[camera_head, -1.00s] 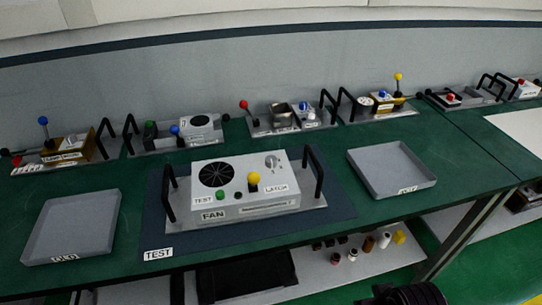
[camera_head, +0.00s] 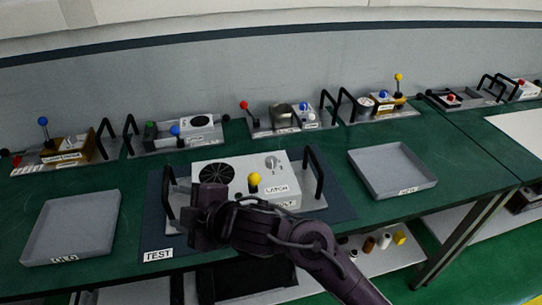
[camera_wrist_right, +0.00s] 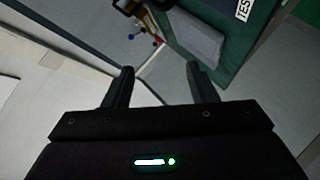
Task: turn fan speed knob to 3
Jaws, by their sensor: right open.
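The fan unit (camera_head: 240,166) is a white box with a black round grille (camera_head: 217,173) on its top left. It stands on a grey plate with black handles, on the dark blue TEST mat (camera_head: 338,208). The speed knob (camera_head: 272,163) is a small light dial at the box's top right; its setting is too small to read. A yellow ball knob (camera_head: 254,179) sits near the LATCH label. My right gripper (camera_wrist_right: 158,84) is open and empty in the right wrist view. In the head view my right arm crosses in front of the box, hiding its front left part. My left gripper is not in view.
Grey trays stand left (camera_head: 72,228) and right (camera_head: 392,170) of the mat on the green table (camera_head: 335,158). Several other units with levers and black handles line the back. A lower shelf (camera_head: 375,262) holds small bottles. The box's right side is free of my arm.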

